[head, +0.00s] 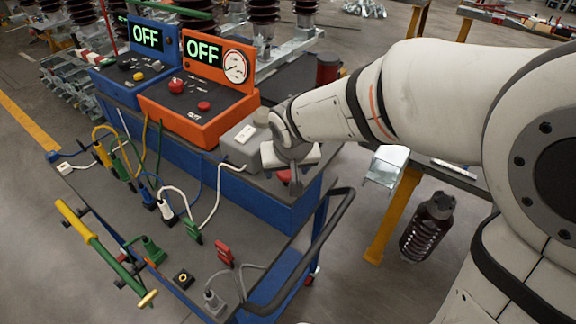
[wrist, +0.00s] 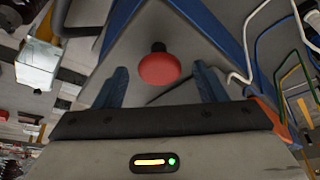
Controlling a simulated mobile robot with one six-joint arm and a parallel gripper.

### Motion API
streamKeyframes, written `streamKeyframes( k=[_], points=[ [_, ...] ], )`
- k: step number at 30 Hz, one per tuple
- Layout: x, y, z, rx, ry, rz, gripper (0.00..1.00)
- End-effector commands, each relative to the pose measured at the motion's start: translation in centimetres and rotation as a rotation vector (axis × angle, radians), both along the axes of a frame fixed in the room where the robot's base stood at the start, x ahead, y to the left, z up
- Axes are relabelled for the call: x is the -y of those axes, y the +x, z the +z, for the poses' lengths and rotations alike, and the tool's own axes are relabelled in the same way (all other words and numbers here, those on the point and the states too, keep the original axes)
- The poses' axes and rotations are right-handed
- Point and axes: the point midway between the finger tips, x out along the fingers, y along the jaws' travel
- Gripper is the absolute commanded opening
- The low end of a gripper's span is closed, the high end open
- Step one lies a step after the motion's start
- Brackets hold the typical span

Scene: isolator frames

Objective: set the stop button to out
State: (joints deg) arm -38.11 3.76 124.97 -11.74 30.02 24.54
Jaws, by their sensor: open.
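A round red mushroom-head stop button (wrist: 158,70) on a short black stem shows in the middle of the wrist view, on a grey surface. In the head view a small part of the red button (head: 284,177) shows just below my gripper (head: 294,168), at the right end of the cart's upper deck. My gripper (wrist: 161,88) is open. Its two blue-grey fingers stand on either side of the button in the wrist view, with visible gaps, and nothing is held. I cannot tell whether the button is in or out.
An orange box (head: 198,125) with a gauge, red knobs and an "OFF" display stands left of my gripper. A blue box (head: 125,90), also reading "OFF", is behind it. Cables and plugs crowd the lower deck (head: 115,215). A black cart handle (head: 318,265) curves below my gripper.

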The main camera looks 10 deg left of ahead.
Motion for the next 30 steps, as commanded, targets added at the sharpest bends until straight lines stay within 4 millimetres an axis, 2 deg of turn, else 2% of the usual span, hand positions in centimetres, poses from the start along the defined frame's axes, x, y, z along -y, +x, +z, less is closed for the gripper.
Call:
streamKeyframes(
  k=[2,24,27,30],
  points=[
    [0.0,0.0,0.0,0.000,0.000,0.000,0.62],
    [0.1,0.0,0.0,0.000,0.000,-0.002,0.02],
    [0.1,0.1,0.4,0.001,0.001,-0.002,0.01],
    [0.1,0.1,1.5,0.002,0.002,-0.003,0.01]
  ],
)
